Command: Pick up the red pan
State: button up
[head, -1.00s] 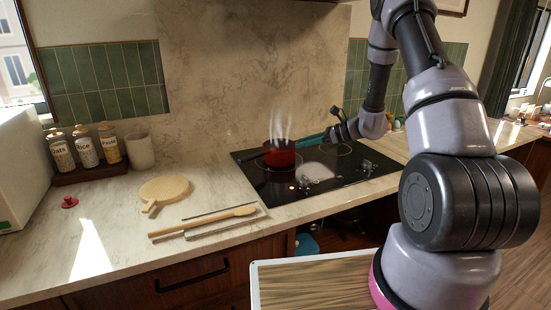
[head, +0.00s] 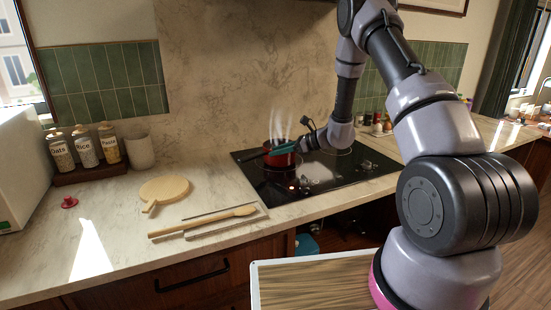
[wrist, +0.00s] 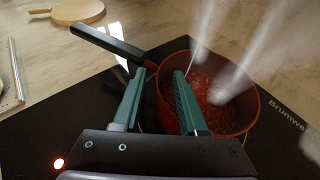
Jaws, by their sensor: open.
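The red pan (head: 282,158) stands on the black cooktop with steam rising from it. In the wrist view the red pan (wrist: 247,112) holds red, lumpy food, and its black handle (wrist: 110,43) points to the upper left. My gripper (head: 278,150) is at the pan in the head view. In the wrist view my gripper (wrist: 160,72) has its two green fingers apart with nothing between their tips. The right finger overlaps the pan's left rim; the left finger lies just below the handle's pan end. I cannot tell whether either touches.
The black cooktop (head: 345,172) has a lit indicator near its front. Jars (head: 87,150) stand further left. Counter between board and cooktop is clear.

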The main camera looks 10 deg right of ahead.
grip_shut()
dwell(1.4)
